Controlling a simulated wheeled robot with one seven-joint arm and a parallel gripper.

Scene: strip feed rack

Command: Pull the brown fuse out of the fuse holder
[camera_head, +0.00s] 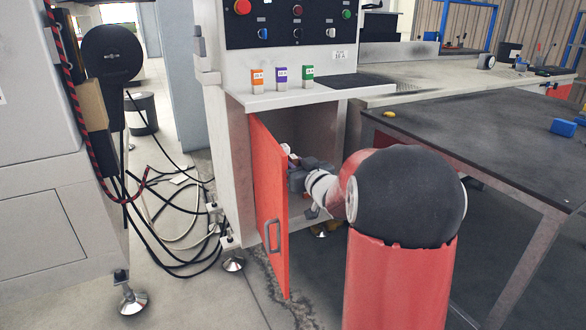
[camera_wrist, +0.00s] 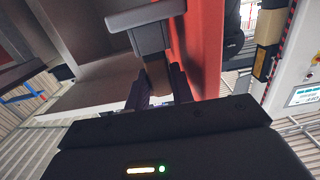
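In the wrist view the brown fuse (camera_wrist: 157,76) sits between the two dark fingers of my gripper (camera_wrist: 160,88). The fingers lie against its sides with no clear gap, so my gripper looks shut on it. The fuse's far end meets a grey block, which looks like the fuse holder (camera_wrist: 148,36). I see no gap between fuse and block. In the head view my gripper (camera_head: 303,174) is inside the open cabinet under the control panel, behind the red door's edge. The fuse and its holder cannot be made out there.
The open red door (camera_head: 268,205) stands close on the left of my arm; it also shows in the wrist view (camera_wrist: 200,45). Orange (camera_head: 257,79), purple (camera_head: 281,78) and green (camera_head: 307,77) fuses stand on the ledge above. A dark table (camera_head: 480,135) is on the right.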

